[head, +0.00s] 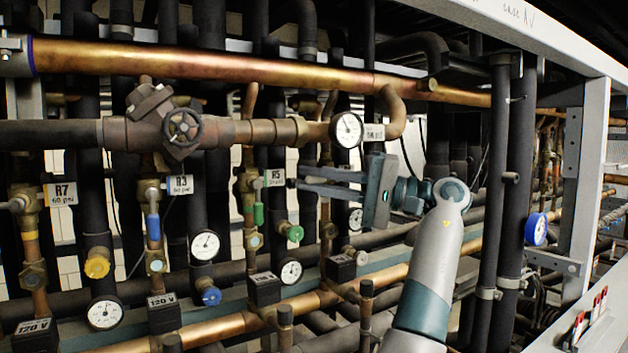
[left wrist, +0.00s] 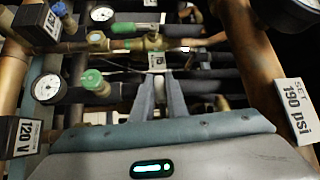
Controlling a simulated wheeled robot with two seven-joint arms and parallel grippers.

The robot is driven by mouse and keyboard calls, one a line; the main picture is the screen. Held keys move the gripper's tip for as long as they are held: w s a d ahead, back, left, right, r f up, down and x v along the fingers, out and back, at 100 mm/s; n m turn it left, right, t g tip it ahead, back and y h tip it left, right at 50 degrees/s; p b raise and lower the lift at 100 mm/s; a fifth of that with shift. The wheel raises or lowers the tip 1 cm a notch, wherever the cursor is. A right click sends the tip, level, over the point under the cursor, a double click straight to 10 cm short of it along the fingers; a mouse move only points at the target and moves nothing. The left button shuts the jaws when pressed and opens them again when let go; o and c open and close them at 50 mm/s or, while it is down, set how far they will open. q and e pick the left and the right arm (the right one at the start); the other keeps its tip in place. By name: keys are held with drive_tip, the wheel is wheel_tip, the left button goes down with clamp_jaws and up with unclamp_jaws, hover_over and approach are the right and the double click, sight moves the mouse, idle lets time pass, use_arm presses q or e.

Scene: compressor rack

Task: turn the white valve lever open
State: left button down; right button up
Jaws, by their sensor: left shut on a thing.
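My left gripper (head: 300,179) reaches in from the right in the head view, its two fingers pointing left at the pipes beside the R5 tag (head: 275,177). In the left wrist view the fingers (left wrist: 160,80) are close together, with the pale white valve lever (left wrist: 160,92) between them. The gripper is shut on this lever. A brass valve body (left wrist: 156,42) is just beyond the fingertips. In the head view the lever is hidden by the fingers, and its exact angle cannot be told. My right gripper is not in view.
A thick copper pipe (head: 230,68) runs above the gripper, with a gauge (head: 347,130) below it. Green valve handles (head: 294,233) and a blue lever (head: 153,226) are nearby. A grey upright post (head: 588,180) stands right of my arm. The rack is crowded.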

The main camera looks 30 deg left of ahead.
use_arm(q)
drive_tip(key=shift+f+n+h, duration=0.4)
drive_tip(key=shift+n+h, duration=0.3)
drive_tip(key=shift+h, duration=0.1)
drive_tip(key=shift+w+f+n, duration=0.1)
drive_tip(key=shift+f+n, duration=0.1)
drive_tip(key=shift+n, duration=0.1)
drive_tip(key=shift+f+n+t+h, duration=0.4)
drive_tip(key=shift+f+n+h, duration=0.1)
drive_tip(key=shift+h, duration=0.3)
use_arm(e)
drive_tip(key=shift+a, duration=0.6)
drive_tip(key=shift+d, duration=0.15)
use_arm(q)
drive_tip(key=c, duration=1.7)
unclamp_jaws()
drive_tip(key=shift+c, duration=0.2)
drive_tip(key=shift+a, duration=0.1)
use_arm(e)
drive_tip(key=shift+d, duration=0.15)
use_arm(q)
drive_tip(key=shift+w+r, duration=0.1)
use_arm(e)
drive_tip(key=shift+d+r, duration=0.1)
